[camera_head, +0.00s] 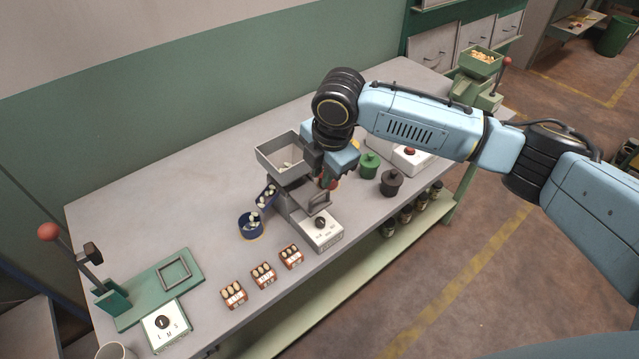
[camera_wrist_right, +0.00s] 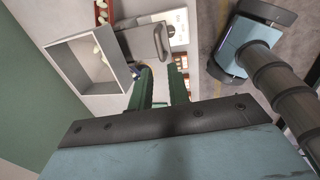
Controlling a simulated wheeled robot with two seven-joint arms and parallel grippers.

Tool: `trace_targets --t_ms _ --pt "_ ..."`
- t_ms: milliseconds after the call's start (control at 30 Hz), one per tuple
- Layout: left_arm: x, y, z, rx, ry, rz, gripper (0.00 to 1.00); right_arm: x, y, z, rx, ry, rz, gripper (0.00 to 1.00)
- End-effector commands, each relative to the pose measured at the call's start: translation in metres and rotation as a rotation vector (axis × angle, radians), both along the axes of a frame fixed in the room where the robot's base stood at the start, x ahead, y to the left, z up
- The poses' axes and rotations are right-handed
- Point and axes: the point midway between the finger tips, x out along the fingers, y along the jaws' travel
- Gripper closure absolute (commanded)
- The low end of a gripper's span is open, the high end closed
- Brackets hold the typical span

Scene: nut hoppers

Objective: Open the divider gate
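The grey hopper (camera_head: 283,156) stands on the bench with pale nuts inside; it also shows in the right wrist view (camera_wrist_right: 75,62). Below it a chute (camera_head: 266,195) with nuts leads to a blue bowl (camera_head: 251,229). A grey bracket with an opening (camera_head: 319,203) stands beside the chute, above a white control box (camera_head: 322,232) with a black knob. I cannot tell for certain which part is the divider gate. My right gripper (camera_head: 326,172) is just right of the hopper, partly covering a red ball (camera_head: 333,184). Its green fingers (camera_wrist_right: 160,88) are apart with nothing visible between them. My left gripper is out of view.
A green-lidded pot (camera_head: 369,165) and a dark pot (camera_head: 391,184) stand close right of the gripper. Several small nut trays (camera_head: 263,275) line the front edge. A green lever press (camera_head: 160,290) is at the left.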

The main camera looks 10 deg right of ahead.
Motion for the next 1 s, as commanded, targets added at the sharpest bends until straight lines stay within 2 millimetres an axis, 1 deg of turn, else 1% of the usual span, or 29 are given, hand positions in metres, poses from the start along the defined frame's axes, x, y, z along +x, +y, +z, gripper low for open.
trace_targets --t_ms 33,200,300,400,500,867,1000 --pt "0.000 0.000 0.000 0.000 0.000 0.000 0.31 -0.001 -0.001 0.013 0.001 -0.005 0.000 0.82" --pt "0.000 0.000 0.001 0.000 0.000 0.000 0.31 -0.007 -0.004 0.044 0.000 -0.003 0.001 0.82" --pt "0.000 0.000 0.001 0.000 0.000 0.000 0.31 -0.009 -0.005 0.056 0.000 -0.002 -0.001 0.82" --pt "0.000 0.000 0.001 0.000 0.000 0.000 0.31 -0.011 -0.006 0.063 -0.001 0.000 -0.002 0.82" --pt "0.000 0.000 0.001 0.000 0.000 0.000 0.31 -0.012 -0.006 0.066 -0.001 0.000 -0.001 0.82" --pt "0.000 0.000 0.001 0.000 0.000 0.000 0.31 -0.012 -0.006 0.066 -0.001 0.000 -0.001 0.82" --pt "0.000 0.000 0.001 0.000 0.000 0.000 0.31 -0.015 -0.003 0.061 0.006 0.003 -0.004 0.82"
